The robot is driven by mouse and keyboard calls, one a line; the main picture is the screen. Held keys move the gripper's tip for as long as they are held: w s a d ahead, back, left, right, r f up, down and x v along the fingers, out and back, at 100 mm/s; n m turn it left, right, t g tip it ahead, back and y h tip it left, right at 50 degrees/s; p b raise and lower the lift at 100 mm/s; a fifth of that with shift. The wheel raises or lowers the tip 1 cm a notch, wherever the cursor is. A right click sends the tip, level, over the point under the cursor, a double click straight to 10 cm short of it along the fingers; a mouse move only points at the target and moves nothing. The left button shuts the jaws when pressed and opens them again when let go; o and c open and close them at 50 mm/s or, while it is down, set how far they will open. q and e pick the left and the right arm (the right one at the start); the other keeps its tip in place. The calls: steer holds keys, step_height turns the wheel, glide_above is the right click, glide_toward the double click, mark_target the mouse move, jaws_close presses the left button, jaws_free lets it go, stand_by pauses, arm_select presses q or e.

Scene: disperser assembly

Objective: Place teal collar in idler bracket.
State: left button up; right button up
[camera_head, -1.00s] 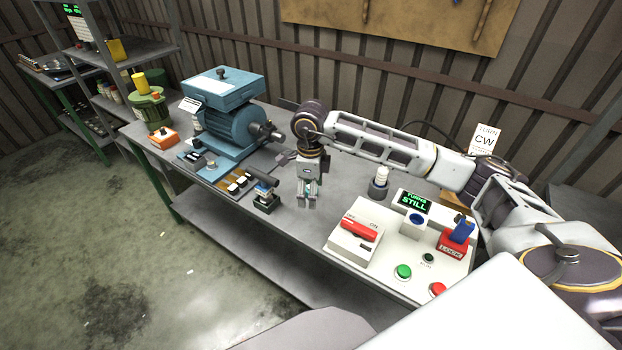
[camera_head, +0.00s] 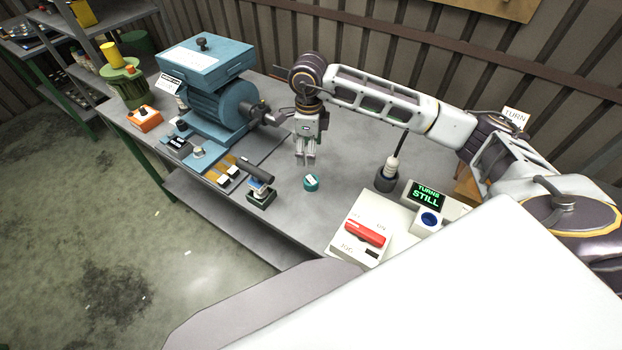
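The teal collar (camera_head: 311,183), a short round piece with a light mark on top, lies on the grey bench. My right gripper (camera_head: 305,161) points down just behind and above it, apart from it. Its two fingers show a narrow gap with nothing visible between them. A small dark stand (camera_head: 262,195) with a black cylinder on top is left of the collar; I cannot tell for sure whether it is the idler bracket. My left gripper is not in view.
A blue motor unit (camera_head: 218,105) stands at the back left of the bench. A panel with a red switch (camera_head: 365,233), a dark-based bulb-like item (camera_head: 387,178) and a display reading STILL (camera_head: 425,195) are to the right. Bare bench surrounds the collar.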

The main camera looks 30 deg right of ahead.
steer(key=p, duration=0.1)
glide_above(311, 179)
steer(key=shift+s+a+f, duration=0.1)
steer(key=shift+a+f, duration=0.05)
steer(key=shift+f, duration=1.25)
steer(key=shift+s+a+f, duration=0.1)
steer(key=shift+f, duration=1.35)
steer(key=shift+s+a+f, duration=0.1)
steer(key=shift+a+f, duration=0.05)
steer(key=shift+f, duration=1.25)
steer(key=shift+f, duration=0.15)
steer(key=shift+d+f+p, duration=0.2)
steer(key=shift+f+p, duration=0.25)
steer(key=shift+f, duration=0.1)
steer(key=shift+w+d+f+p, duration=0.15)
steer(key=shift+f+p, duration=0.3)
steer(key=shift+f, duration=1.45)
steer(key=shift+c, duration=0.5)
steer(key=c, duration=1.3)
